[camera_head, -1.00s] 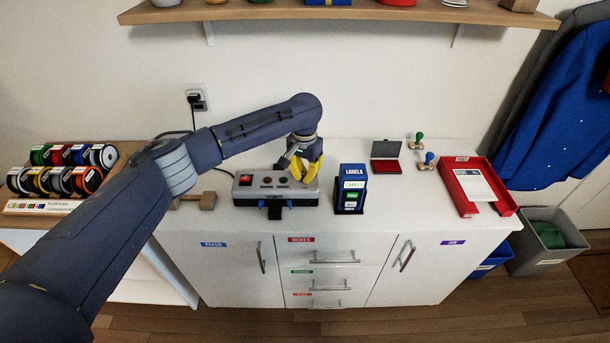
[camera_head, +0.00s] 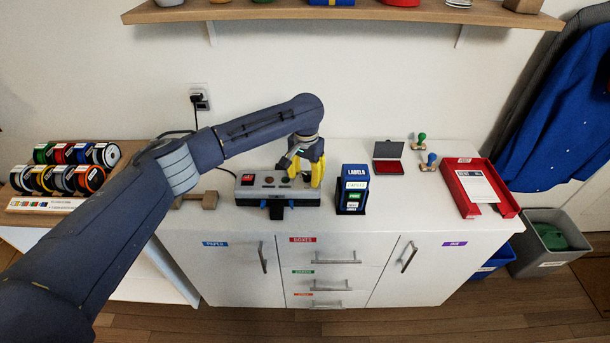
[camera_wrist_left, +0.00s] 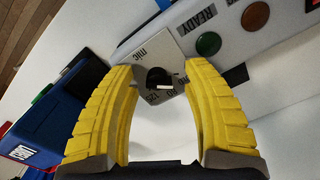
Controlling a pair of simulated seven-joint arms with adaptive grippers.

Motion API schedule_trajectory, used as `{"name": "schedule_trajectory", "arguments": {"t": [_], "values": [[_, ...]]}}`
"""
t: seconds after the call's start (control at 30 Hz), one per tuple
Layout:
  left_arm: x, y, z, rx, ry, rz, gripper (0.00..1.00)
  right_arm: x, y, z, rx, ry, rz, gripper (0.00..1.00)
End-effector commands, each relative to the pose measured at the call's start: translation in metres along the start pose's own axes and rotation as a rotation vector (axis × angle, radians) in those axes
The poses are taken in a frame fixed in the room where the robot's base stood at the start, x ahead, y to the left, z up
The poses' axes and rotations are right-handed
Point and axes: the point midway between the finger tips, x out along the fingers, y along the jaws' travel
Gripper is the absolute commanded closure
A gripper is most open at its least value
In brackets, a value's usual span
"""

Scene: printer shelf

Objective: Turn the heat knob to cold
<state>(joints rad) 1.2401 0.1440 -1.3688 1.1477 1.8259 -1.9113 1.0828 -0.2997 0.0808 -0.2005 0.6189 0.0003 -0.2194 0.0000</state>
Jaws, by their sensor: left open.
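The heat knob (camera_wrist_left: 158,78) is a black dial with a white pointer mark on the end face of a grey machine. In the left wrist view it lies between the yellow fingers of my left gripper (camera_wrist_left: 160,110), which is open around it. I cannot tell whether a finger touches it. The lettering around the knob is only partly readable. In the head view the machine (camera_head: 250,190) sits on the white cabinet, with my left gripper (camera_head: 306,172) at its right end. The knob is hidden there. My right gripper is not in view.
A blue labels box (camera_head: 354,173) stands close to the right of my left gripper. A red ink pad (camera_head: 388,165), two stamps and a red tray (camera_head: 462,190) are farther right. Filament spools (camera_head: 62,179) stand at far left. A shelf (camera_head: 340,14) hangs above.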

Motion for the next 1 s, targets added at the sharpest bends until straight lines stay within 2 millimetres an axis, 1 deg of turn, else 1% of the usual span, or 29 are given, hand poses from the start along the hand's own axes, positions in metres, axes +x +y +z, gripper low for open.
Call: {"name": "schedule_trajectory", "arguments": {"t": [0.17,0.27,0.5,0.7,0.83,1.0], "values": [[-0.012,0.0,-0.001,0.002,0.002,0.0,0.51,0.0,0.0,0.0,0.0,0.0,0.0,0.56],[-0.027,-0.001,-0.001,0.0,0.003,0.0,0.51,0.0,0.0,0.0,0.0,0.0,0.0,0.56],[-0.069,-0.001,-0.001,0.0,0.003,-0.002,0.51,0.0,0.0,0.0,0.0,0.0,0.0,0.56],[-0.098,-0.001,0.0,0.0,0.002,-0.002,0.51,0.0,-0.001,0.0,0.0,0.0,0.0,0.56],[-0.111,-0.001,0.0,-0.001,0.001,-0.002,0.51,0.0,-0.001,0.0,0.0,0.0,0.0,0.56],[-0.118,-0.001,0.0,-0.001,0.0,-0.002,0.51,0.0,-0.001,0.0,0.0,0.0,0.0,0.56]]}}
